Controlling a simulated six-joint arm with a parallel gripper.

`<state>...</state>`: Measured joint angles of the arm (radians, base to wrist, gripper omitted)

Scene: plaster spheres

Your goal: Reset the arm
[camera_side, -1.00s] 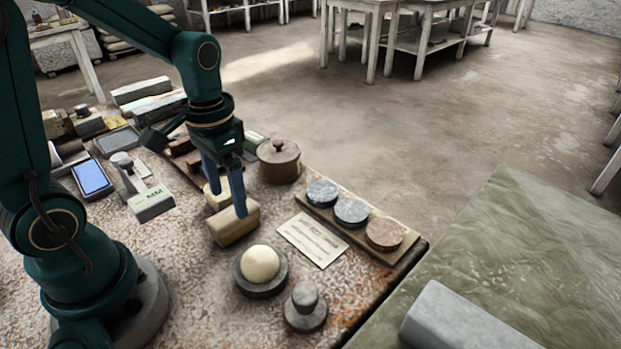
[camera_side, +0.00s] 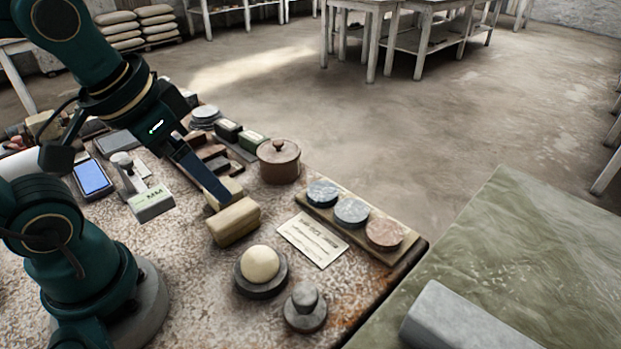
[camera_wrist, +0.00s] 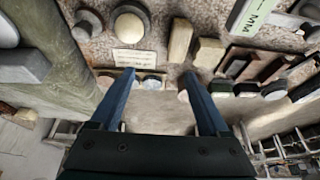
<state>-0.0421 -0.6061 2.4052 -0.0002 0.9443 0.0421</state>
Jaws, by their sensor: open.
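My gripper (camera_wrist: 159,76) is open and empty in the wrist view, with its two blue fingers apart. In the side view one blue finger (camera_side: 205,176) shows, tilted, above and behind the cream blocks; the other is hidden. A cream plaster sphere (camera_side: 259,264) sits on a dark round stand (camera_side: 262,290) at the bench front; it also shows in the wrist view (camera_wrist: 129,27). Two cream blocks lie on the bench: the near one (camera_side: 234,222) in full view, the far one (camera_side: 224,192) partly behind the finger.
A brown lidded pot (camera_side: 279,162), a board with three discs (camera_side: 352,212), a printed card (camera_side: 312,240) and a grey knobbed weight (camera_side: 305,307) stand near. A box marked MM (camera_side: 151,204) and a blue-screened device (camera_side: 92,178) are left. Open floor lies behind.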

